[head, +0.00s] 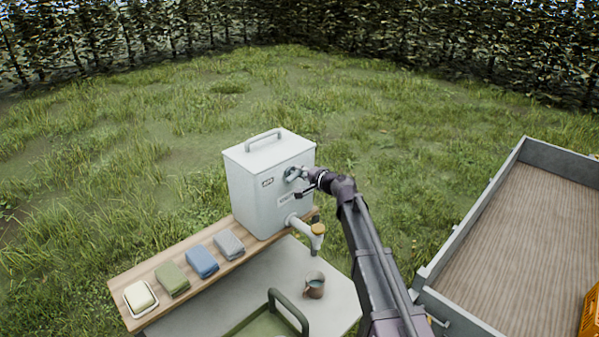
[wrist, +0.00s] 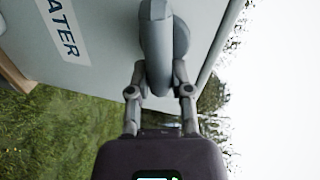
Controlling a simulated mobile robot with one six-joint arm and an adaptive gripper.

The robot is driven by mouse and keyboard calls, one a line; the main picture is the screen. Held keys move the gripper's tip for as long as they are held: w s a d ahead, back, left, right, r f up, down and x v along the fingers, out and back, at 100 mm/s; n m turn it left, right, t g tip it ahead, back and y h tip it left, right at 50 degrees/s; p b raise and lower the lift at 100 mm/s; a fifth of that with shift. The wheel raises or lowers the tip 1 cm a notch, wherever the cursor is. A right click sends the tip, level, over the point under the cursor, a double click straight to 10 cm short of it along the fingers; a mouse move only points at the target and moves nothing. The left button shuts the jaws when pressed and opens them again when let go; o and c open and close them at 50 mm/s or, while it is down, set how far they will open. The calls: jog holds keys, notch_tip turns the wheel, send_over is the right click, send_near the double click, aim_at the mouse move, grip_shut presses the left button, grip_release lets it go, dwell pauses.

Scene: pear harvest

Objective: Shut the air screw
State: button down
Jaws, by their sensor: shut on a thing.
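The air screw (wrist: 156,35) is a grey knob on the front of the pale grey water tank (head: 250,195). In the head view the knob shows beside the label marked "AIR" (head: 267,182), partly hidden by my gripper. My gripper (head: 297,176) is at the upper front of the tank. In the wrist view my gripper (wrist: 159,82) has one finger on each side of the knob and is shut on it. The fingertips are partly hidden by the knob.
Folded cloths (head: 202,261) and a soap dish (head: 140,298) lie along the wooden shelf. A green tray (head: 265,325) is in front. A trailer bed (head: 520,240) is at right.

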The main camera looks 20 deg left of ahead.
jog(key=shift+f+m, duration=0.2)
jog(key=shift+m, duration=0.6)
jog(key=c, duration=0.5)
grip_release()
jog(key=shift+c, duration=0.2)
jog(key=shift+n, duration=0.3)
